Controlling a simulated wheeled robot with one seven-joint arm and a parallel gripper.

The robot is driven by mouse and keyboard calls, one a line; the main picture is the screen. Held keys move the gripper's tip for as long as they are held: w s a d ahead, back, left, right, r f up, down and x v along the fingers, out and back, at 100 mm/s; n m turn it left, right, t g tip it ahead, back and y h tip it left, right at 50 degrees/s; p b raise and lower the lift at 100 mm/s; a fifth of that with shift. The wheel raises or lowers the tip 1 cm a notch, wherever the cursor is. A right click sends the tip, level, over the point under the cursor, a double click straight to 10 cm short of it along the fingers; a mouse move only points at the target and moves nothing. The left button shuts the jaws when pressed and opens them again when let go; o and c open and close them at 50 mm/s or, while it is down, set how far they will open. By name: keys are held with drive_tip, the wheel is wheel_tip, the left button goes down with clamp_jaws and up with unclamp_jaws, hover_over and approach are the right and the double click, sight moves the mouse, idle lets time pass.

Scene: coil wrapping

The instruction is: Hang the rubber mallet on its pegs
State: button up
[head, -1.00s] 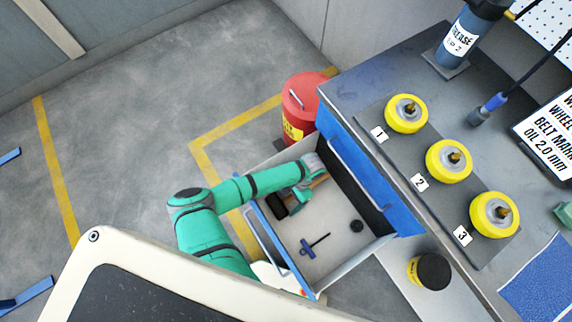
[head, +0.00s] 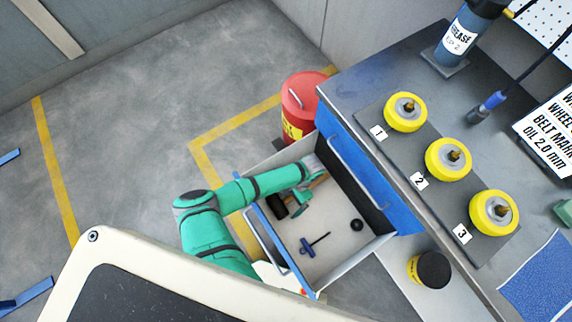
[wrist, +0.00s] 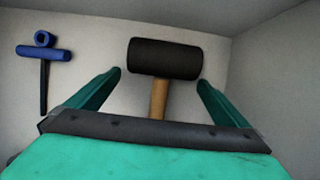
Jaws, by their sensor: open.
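The rubber mallet lies in the open drawer (head: 335,228). Its black head (wrist: 165,59) and the upper part of its wooden handle (wrist: 159,99) show in the wrist view; the rest of the handle is hidden behind my gripper body. In the head view the mallet's dark head (head: 278,206) is partly covered by my arm. My gripper (wrist: 160,82) is open, with one finger on each side of the handle, apart from it, just short of the head. It also shows in the head view (head: 301,205), reaching into the drawer. The pegs cannot be made out clearly.
A blue-handled T-shaped tool (head: 308,246) and a small black round piece (head: 357,225) lie in the drawer. Drawer walls stand close around my gripper. A bench with yellow wheels (head: 449,160) is on the right. A red canister (head: 303,100) stands behind the drawer.

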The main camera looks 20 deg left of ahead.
drive_tip(key=v, duration=0.7)
wheel_tip(320, 180, up, 8)
drive_tip(key=shift+r, duration=0.2)
